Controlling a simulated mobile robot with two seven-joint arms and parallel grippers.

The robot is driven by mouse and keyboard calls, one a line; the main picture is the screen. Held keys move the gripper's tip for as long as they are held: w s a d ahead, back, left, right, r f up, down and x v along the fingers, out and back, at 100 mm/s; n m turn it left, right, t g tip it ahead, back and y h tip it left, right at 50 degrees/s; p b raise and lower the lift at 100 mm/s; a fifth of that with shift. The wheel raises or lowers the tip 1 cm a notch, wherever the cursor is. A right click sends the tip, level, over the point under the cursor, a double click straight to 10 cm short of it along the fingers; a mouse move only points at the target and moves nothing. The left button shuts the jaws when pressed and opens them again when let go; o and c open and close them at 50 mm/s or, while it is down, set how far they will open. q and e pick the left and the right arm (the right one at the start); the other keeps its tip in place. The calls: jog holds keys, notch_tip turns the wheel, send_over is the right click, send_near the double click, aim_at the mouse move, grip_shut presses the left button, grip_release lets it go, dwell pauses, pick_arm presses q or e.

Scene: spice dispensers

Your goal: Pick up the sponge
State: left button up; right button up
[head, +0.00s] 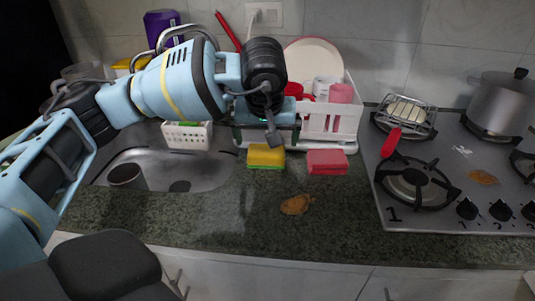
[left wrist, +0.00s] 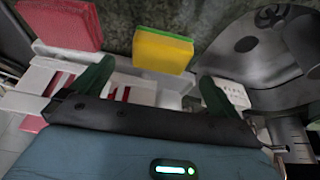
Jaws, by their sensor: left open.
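A yellow sponge with a green layer (head: 266,156) rests on the dark counter in front of the dish rack. It also shows in the left wrist view (left wrist: 162,49), beyond and between the fingertips. A red sponge-like block (head: 327,162) lies to its right, and shows at the upper left of the left wrist view (left wrist: 72,24). My left gripper (head: 272,138) is above and behind the yellow sponge, pointing down. In the left wrist view its two dark green fingers are wide apart, open and empty (left wrist: 152,84). My right gripper is not in view.
The sink (head: 170,170) is left of the sponge. A white dish rack (head: 340,125) with cups and a plate stands behind. The gas stove (head: 450,185) is at right. A brown stain (head: 296,204) marks the otherwise clear front counter.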

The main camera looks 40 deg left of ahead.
aim_at(266, 150)
pick_arm(q)
jog(key=shift+x, duration=1)
jog(key=shift+a+x, duration=0.1)
jog(key=shift+x, duration=1.15)
jog(key=shift+a+x, duration=0.15)
jog(key=shift+x, duration=1.1)
jog(key=shift+w+r, duration=0.1)
jog(key=shift+c, duration=0.3)
jog(key=c, duration=0.8)
jog(key=shift+r, duration=0.1)
